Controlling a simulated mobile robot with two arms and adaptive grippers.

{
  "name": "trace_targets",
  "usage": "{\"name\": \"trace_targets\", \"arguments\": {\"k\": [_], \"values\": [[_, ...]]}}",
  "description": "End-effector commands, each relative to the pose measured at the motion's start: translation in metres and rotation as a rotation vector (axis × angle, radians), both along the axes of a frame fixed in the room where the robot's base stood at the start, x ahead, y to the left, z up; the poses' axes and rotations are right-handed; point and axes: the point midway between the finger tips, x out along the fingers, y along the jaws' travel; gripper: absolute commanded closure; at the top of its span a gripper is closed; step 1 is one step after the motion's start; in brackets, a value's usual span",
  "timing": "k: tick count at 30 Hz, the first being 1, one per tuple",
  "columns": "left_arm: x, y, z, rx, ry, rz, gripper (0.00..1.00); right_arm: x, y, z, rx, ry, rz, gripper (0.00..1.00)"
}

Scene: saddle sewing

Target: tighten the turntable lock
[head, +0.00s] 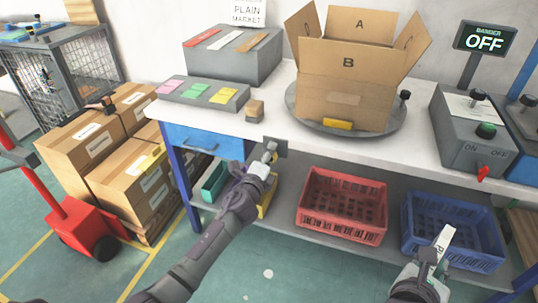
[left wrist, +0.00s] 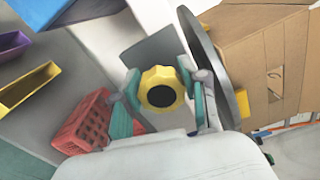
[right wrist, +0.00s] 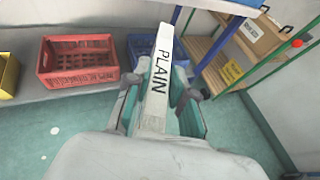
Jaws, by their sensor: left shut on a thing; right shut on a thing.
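The turntable (head: 390,130) is a grey round plate on the white table and carries an open cardboard box (head: 345,75). A yellow scalloped knob with a dark centre (left wrist: 162,88), which looks like the turntable lock, sits at the table's front edge by a grey plate (head: 275,147). My left gripper (head: 266,158) is shut on the knob, with a finger on each side; the gripper hides the knob in the head view. My right gripper (head: 434,260) is shut on a white strip marked PLAIN (right wrist: 158,80), held low in front of the blue crate.
A red crate (head: 341,236) and a blue crate (head: 455,262) stand on the lower shelf. A control box with a green button (head: 486,131) is at the right of the table. A small cardboard block (head: 255,108) and a grey block with coloured cards (head: 170,85) lie left.

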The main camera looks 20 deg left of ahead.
Motion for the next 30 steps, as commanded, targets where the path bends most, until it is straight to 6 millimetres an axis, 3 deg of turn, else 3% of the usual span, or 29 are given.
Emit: {"name": "trace_targets", "arguments": {"k": [7, 8, 12, 23, 30], "values": [[-0.001, -0.002, -0.002, 0.000, 0.003, -0.003, 0.91, 0.000, 0.000, 0.001, -0.001, -0.003, 0.000, 1.00], [-0.001, -0.002, -0.002, 0.000, 0.003, -0.003, 0.55, 0.000, 0.000, 0.001, -0.001, -0.003, 0.000, 1.00], [-0.001, -0.001, -0.002, 0.000, 0.003, -0.002, 0.31, 0.000, 0.000, 0.001, -0.001, -0.003, 0.000, 1.00], [-0.003, 0.000, -0.001, 0.000, 0.001, -0.001, 0.30, 0.000, 0.000, 0.001, -0.001, -0.003, 0.000, 1.00], [-0.038, 0.001, -0.002, 0.000, 0.004, -0.002, 0.30, 0.000, 0.000, 0.001, -0.001, -0.003, 0.000, 1.00]]}}
